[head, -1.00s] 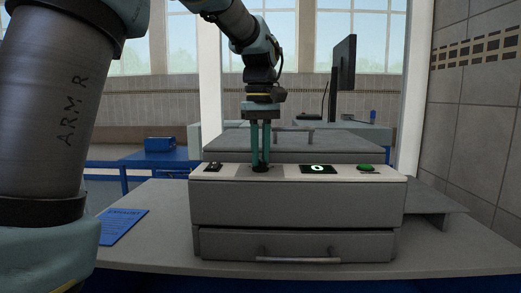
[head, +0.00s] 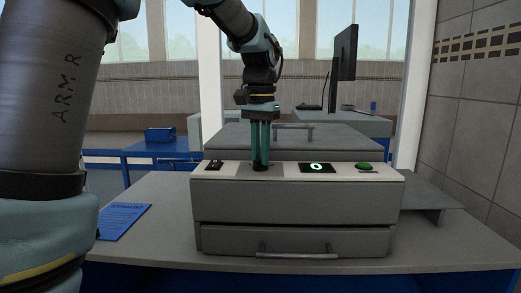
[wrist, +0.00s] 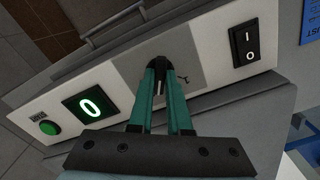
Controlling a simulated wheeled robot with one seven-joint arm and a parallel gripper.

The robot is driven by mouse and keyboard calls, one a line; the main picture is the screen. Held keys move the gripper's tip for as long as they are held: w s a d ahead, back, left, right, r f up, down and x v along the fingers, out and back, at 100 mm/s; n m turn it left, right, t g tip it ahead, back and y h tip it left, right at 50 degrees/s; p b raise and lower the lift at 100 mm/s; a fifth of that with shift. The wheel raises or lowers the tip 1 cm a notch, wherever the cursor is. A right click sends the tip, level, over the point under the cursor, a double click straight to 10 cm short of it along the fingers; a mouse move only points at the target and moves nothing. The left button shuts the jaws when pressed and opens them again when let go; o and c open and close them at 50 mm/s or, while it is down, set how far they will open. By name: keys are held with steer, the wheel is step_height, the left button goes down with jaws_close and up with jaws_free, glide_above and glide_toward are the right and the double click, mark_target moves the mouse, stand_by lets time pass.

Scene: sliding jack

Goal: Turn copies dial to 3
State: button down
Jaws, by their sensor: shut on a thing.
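The copier (head: 295,200) stands on a counter with a pale control strip along its top. The small black copies dial (wrist: 159,64) sits on a grey patch of that strip, mostly hidden between my fingers. My gripper (wrist: 160,72) points down and is shut on the dial, with a finger on either side. In the head view my gripper (head: 260,165) reaches the strip from above. The display (wrist: 90,106) beside the dial reads a green 0, and it also shows in the head view (head: 317,168). The dial's markings are mostly covered.
A green button (wrist: 49,128) lies beyond the display. A black rocker switch (wrist: 245,45) is on the dial's other side. The grey lid (head: 340,143) with a handle rises behind the strip. A blue sheet (head: 124,221) lies on the counter at left.

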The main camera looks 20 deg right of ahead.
steer(key=shift+m+p, duration=0.3)
steer(key=shift+m, duration=1.1)
steer(key=c, duration=0.9)
jaws_free()
steer(key=shift+o, duration=0.2)
step_height(320, 180, up, 11)
steer(key=b, duration=0.1)
steer(key=shift+b, duration=0.35)
steer(key=shift+f, duration=0.1)
